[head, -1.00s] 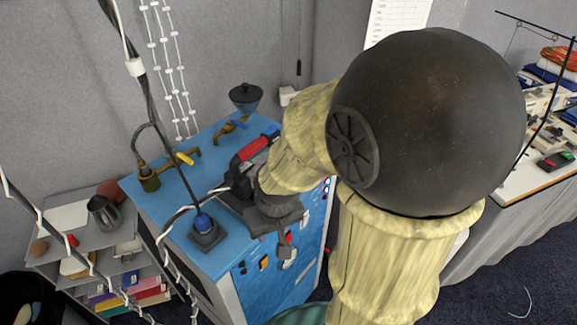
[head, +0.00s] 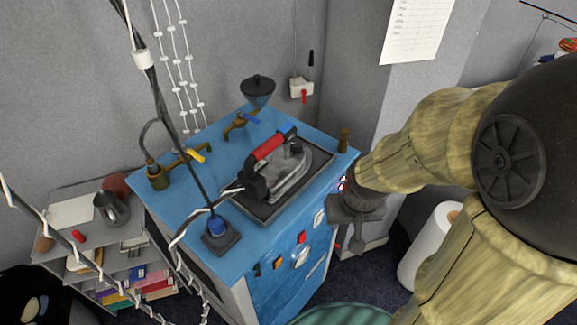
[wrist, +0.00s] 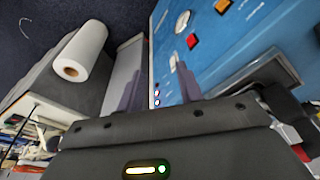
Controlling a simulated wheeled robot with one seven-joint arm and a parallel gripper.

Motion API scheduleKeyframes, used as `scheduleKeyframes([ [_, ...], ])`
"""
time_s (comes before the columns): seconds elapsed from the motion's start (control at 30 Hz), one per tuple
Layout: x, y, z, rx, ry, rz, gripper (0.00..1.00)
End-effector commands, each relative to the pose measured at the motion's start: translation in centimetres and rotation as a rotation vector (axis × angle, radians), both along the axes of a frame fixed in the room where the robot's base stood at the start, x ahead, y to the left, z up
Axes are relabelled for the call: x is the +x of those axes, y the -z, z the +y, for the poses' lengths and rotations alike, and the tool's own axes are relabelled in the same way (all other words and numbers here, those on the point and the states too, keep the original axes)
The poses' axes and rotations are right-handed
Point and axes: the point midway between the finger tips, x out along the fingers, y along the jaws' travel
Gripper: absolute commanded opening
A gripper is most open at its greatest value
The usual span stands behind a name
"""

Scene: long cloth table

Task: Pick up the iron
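The iron (head: 290,178) has a red and black handle and a grey metal body. It rests upright on a dark tray (head: 315,170) on top of the blue cabinet (head: 188,228). A cable runs from its left end. My gripper (head: 356,236) is right of the cabinet, beside its right edge and apart from the iron. In the wrist view, my gripper's two fingers (wrist: 160,90) stand apart with nothing held between them. The tray's edge (wrist: 262,72) shows at the right there, with dark and red parts at the frame's edge that may be the iron.
A blue-topped knob on a dark base (head: 217,234) and brass taps (head: 183,162) stand on the cabinet's left part. A small brass post (head: 344,140) is at its back right corner. A white roll (head: 428,245) stands right of the cabinet. A shelf (head: 75,240) is at left.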

Motion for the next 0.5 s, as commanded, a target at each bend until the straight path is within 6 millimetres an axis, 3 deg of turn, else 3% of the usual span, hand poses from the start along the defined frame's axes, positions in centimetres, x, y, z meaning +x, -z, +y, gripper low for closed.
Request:
scheduleKeyframes([
  [0.23,0.0,0.0,0.0,0.0,0.0,0.0,0.36],
  [0.33,0.1,-0.1,0.0,0.002,0.003,0.0,0.51],
  [0.5,1.0,-2.3,0.4,0.05,0.067,-0.001,0.51],
])
